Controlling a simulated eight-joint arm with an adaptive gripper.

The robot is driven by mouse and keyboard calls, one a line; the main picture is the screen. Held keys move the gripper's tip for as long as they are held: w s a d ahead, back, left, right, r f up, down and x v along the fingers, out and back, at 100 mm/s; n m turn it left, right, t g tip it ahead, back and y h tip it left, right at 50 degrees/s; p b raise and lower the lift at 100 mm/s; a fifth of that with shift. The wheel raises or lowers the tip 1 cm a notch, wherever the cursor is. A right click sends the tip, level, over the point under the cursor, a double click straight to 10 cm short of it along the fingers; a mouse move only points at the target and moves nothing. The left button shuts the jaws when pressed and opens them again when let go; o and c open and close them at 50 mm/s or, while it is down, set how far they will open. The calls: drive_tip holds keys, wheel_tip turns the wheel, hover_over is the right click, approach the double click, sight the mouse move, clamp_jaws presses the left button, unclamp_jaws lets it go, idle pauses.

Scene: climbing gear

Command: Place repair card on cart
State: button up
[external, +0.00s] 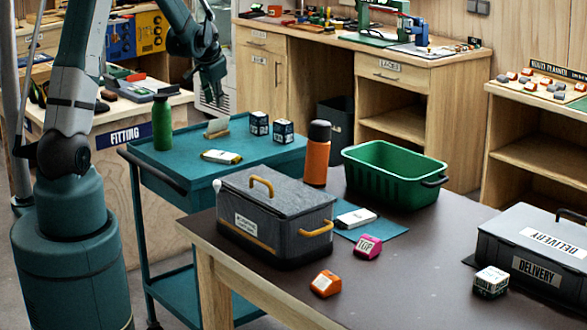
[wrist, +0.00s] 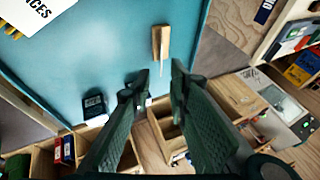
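The cart (external: 265,163) has a teal top and stands left of the dark table; its top also shows in the wrist view (wrist: 95,50). No card is readable as the repair card. A small white flat item (external: 357,217) lies on a blue mat on the table, and a white and yellow item (external: 221,156) lies on the cart; I cannot tell whether either is it. My gripper (external: 217,98) is above the far side of the cart, pointing down. In the wrist view my gripper (wrist: 160,72) has its fingers apart, with nothing held between them.
A green bottle (external: 162,122), a wooden-handled brush (external: 217,127) and two dark cubes (external: 259,123) stand on the cart. The table (external: 400,275) holds a grey toolbox (external: 275,215), an orange bottle (external: 317,153), a green bin (external: 393,178) and a delivery case (external: 530,258). The cart's front middle is free.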

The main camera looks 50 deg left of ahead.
drive_tip(key=s+d+r+t+h, duration=0.1)
drive_tip(key=s+d+r, duration=0.35)
drive_tip(key=d, duration=0.45)
drive_tip(key=s+d+r, duration=0.4)
drive_tip(key=d+r, duration=0.2)
drive_tip(key=d, duration=0.2)
drive_tip(key=s+d+r+t+h, duration=0.1)
drive_tip(key=s+d+r, duration=0.35)
drive_tip(key=d, duration=0.45)
drive_tip(key=s+d+n+h, duration=0.1)
drive_tip(key=s+d+h, duration=0.1)
drive_tip(key=s+d, duration=1.5)
drive_tip(key=s+r, duration=0.1)
drive_tip(key=s, duration=0.1)
drive_tip(key=shift+s+t+h, duration=0.3)
drive_tip(key=shift+d, duration=0.1)
